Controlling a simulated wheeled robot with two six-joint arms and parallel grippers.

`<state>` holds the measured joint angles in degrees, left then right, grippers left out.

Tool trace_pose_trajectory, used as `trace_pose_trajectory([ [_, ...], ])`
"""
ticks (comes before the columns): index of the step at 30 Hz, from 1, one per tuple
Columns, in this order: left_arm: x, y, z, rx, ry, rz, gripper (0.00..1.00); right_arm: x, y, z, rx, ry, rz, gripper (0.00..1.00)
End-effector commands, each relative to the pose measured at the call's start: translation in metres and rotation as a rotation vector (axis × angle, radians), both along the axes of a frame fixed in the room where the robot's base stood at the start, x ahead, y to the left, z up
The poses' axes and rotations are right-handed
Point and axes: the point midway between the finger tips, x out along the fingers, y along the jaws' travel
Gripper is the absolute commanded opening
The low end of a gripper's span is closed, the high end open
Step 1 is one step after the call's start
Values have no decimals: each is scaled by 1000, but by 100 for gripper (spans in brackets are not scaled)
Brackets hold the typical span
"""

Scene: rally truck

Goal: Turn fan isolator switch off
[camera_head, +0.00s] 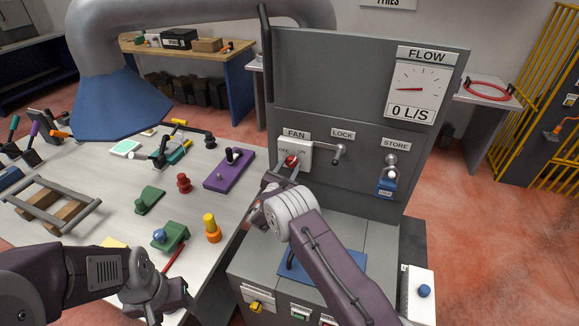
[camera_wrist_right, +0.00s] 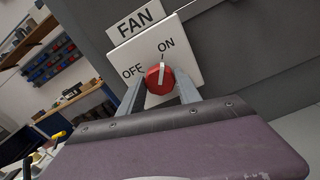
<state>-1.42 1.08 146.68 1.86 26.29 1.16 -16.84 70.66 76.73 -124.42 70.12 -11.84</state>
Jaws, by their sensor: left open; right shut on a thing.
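The fan isolator is a white plate (camera_head: 305,152) on the grey cabinet panel, under a FAN label. Its red knob (camera_head: 292,162) also shows in the right wrist view (camera_wrist_right: 159,79), with a white stripe on its face. The stripe points up toward the tick by ON; OFF is to its left. My right gripper (camera_head: 287,170) is shut on the red knob, one finger on each side. My left gripper (camera_head: 184,293) is open and empty, low over the workbench's front edge.
The FLOW gauge (camera_head: 417,88) reads 0 L/S. A LOCK lever (camera_head: 339,153) sits right of the switch, and a blue padlock (camera_head: 386,187) hangs under STORE. The workbench (camera_head: 105,205) at left holds several coloured fixtures.

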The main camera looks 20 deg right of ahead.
Motion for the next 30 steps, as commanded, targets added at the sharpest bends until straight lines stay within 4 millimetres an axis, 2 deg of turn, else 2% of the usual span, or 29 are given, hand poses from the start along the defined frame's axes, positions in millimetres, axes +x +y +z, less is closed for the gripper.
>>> trace_pose_trajectory([
  [11, 0, 0, -18, 0, 0, 0, 62, 0, 0, -3, -154, 103, 0, 0],
  [21, 0, 0, -36, 0, 0, 0, 62, 0, 0, -2, -418, 281, -1, 0],
  [30, 0, 0, -45, 0, 0, 0, 62, 0, 1, -1, -653, 441, 0, 0],
])
